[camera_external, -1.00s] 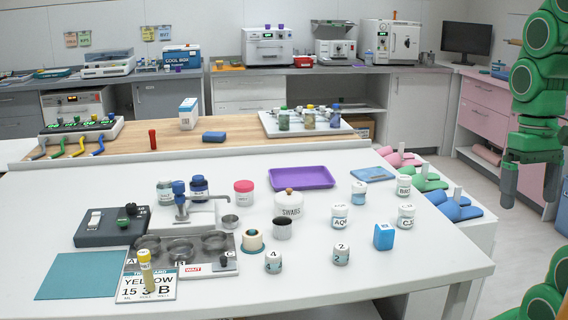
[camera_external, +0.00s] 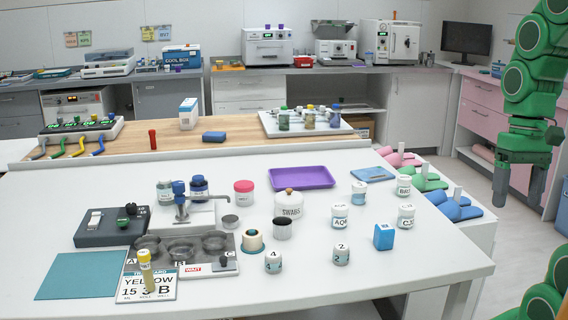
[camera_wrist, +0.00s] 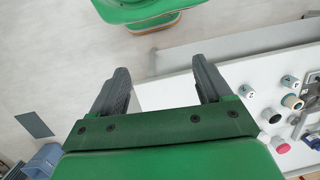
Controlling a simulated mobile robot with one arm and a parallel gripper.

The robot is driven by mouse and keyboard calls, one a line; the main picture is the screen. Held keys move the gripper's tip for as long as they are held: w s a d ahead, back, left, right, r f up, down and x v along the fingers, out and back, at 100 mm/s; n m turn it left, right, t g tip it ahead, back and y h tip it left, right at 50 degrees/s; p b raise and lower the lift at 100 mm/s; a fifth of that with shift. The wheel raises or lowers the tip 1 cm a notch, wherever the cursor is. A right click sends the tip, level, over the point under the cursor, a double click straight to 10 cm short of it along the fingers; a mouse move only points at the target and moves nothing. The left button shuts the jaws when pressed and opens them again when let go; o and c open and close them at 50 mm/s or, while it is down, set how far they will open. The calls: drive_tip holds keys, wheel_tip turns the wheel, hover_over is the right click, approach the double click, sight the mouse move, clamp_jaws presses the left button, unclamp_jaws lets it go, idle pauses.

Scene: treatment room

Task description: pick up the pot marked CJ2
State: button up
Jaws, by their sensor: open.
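A white-lidded pot with a side label that seems to begin "CJ" (camera_external: 406,217) stands upright near the right edge of the white table; its last character is too small to read. A similar pot (camera_external: 404,186) stands just behind it, and one with an "AQ" label (camera_external: 340,217) stands to its left. My gripper (camera_external: 518,188) is open and empty, off the table to the right of these pots. In the wrist view, my gripper (camera_wrist: 158,78) has its fingers spread with only floor and the table edge between them. I cannot tell the CJ pot in the wrist view.
A blue box (camera_external: 383,237) stands close in front of the CJ pot. Pots marked 2 (camera_external: 341,256) and 4 (camera_external: 273,262) stand toward the front. A swabs jar (camera_external: 288,206) and a purple tray (camera_external: 302,177) are farther left. The table's front right corner is clear.

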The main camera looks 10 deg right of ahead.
drive_tip(key=w+a+f+m+y, duration=0.4)
drive_tip(key=w+a+y, duration=0.15)
drive_tip(key=w, duration=0.35)
drive_tip(key=m+t+y, duration=0.3)
drive_tip(key=m+y, duration=0.3)
drive_tip(key=m, duration=0.5)
hover_over(412, 206)
drive_tip(key=s+a, duration=0.1)
drive_tip(key=s, duration=0.7)
wheel_tip(412, 206, down, 7)
drive_tip(key=w+d+f+m+t, duration=0.2)
drive_tip(key=d+f+m, duration=0.1)
drive_tip(key=w+d+f+m+t, duration=0.2)
drive_tip(key=w+d+f+m, duration=0.1)
drive_tip(key=shift+w+f+m, duration=0.2)
drive_tip(key=shift+w+m, duration=0.1)
drive_tip(key=shift+m, duration=0.1)
drive_tip(key=shift+f+x, duration=0.2)
drive_tip(key=shift+x, duration=1.75)
drive_tip(key=shift+f+x, duration=0.2)
drive_tip(key=shift+x, duration=1.75)
drive_tip(key=shift+d, duration=0.15)
drive_tip(key=c, duration=1)
drive_tip(key=shift+r, duration=0.1)
drive_tip(key=shift+c, duration=0.2)
